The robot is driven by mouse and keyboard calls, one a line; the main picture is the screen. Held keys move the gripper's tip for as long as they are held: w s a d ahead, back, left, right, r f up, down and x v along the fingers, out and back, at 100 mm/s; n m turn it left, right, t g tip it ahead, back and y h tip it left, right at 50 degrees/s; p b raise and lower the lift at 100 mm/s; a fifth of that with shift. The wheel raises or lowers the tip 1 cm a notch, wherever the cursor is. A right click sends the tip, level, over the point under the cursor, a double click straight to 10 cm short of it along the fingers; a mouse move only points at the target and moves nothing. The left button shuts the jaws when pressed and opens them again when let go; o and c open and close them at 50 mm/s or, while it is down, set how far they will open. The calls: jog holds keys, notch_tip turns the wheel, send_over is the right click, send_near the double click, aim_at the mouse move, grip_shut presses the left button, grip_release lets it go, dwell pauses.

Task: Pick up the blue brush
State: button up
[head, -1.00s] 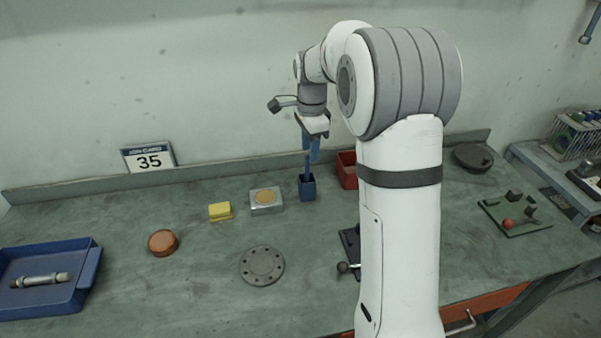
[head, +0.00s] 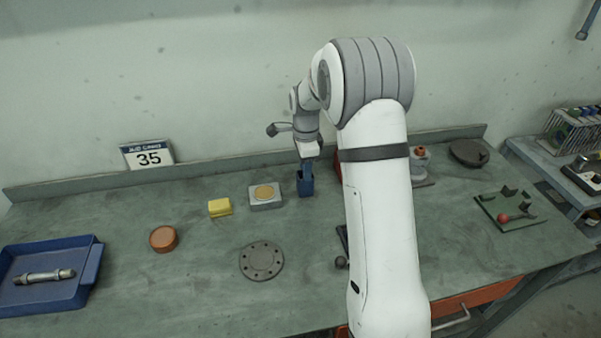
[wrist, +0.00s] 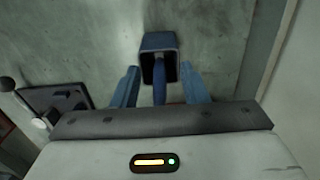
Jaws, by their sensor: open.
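The blue brush (wrist: 160,88) stands handle-up in a small dark blue square cup (head: 305,188) near the back of the bench. The cup also shows in the wrist view (wrist: 158,41). My gripper (wrist: 160,74) is open, pointing down from above. In the wrist view its two blue fingers lie on either side of the brush handle, with gaps showing on both sides. In the head view my gripper (head: 307,168) is just above the cup and hides most of the brush. The brush's lower end is hidden inside the cup.
A metal block with a tan disc (head: 265,202) sits just left of the cup, with a yellow block (head: 220,207) beyond it. A red bin (head: 337,164) is close on the right, mostly hidden by my arm. A round flange (head: 261,261) lies in front.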

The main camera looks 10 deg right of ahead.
jog(key=shift+c, duration=0.3)
grip_shut()
notch_tip(320, 180, up, 10)
jog(key=shift+b, duration=0.65)
